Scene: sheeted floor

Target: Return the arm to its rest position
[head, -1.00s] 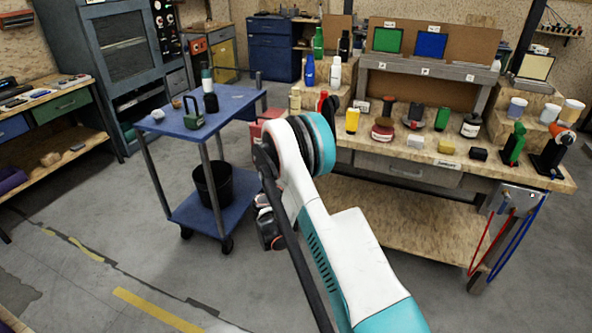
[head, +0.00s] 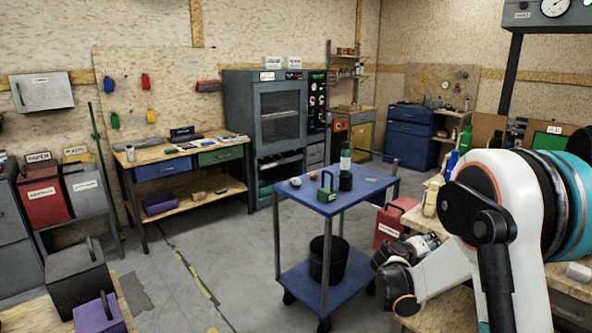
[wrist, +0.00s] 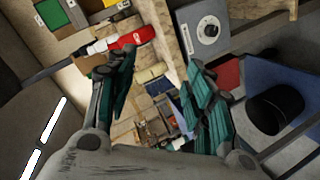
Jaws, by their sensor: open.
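My gripper (wrist: 162,57) is open in the wrist view, with its two teal-padded fingers spread apart. Nothing is held between them; several things on and around the workbench show in the background past the fingers. In the head view my arm (head: 515,215) is folded at the right edge, its white and teal links in front of the workbench. The wrist end of the arm (head: 400,275) hangs low beside the blue cart. Whether the fingers touch anything cannot be told from the head view.
The blue cart (head: 310,276) stands left of the arm, with a black bucket (head: 328,262) on its lower shelf and a green item (head: 326,187) on top. A red box (head: 391,224) is behind the wrist. Open floor (head: 215,250) lies left of the cart.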

